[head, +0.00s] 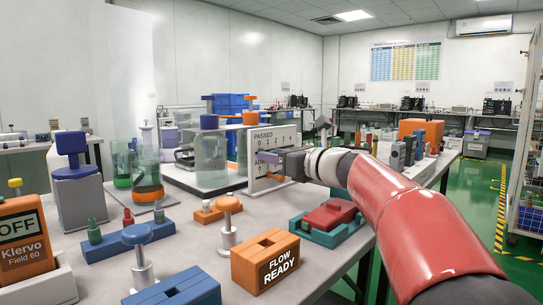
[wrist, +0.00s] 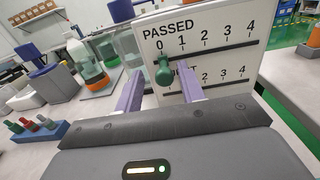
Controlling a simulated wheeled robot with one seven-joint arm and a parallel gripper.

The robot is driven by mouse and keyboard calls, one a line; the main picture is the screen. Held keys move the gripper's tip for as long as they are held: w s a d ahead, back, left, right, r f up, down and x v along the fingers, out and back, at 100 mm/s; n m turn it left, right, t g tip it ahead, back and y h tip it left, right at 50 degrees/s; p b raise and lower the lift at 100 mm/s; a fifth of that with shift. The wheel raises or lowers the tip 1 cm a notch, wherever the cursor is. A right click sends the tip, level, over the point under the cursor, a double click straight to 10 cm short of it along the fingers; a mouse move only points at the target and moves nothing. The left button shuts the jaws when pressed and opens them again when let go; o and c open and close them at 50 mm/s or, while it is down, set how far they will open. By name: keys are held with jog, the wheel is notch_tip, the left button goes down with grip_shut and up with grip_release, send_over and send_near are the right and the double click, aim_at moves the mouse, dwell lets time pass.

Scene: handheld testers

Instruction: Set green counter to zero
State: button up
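The white counter board (head: 284,139) stands upright on the bench, with "PASSED" and the numbers 0 to 4 along its top; it fills the upper part of the wrist view (wrist: 238,50). The green counter (wrist: 163,70) is a knob on the upper slot, appearing just below the 0 mark. My gripper (wrist: 161,74) is open in front of the board. Its two purple fingers stand either side of the green knob, with visible gaps. In the head view my gripper (head: 268,157) hides part of the board. The lower row's label is partly hidden.
An orange "FLOW READY" block (head: 252,268), a red-and-teal case (head: 328,216) and a blue-topped plunger (head: 138,240) stand on the near bench. Glass jars (head: 211,158) stand left of the board. An orange tester (head: 25,235) reads "OFF" at far left.

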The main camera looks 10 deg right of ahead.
jog(key=v, duration=0.6)
jog(key=shift+s, duration=0.2)
jog(key=shift+d, duration=0.1)
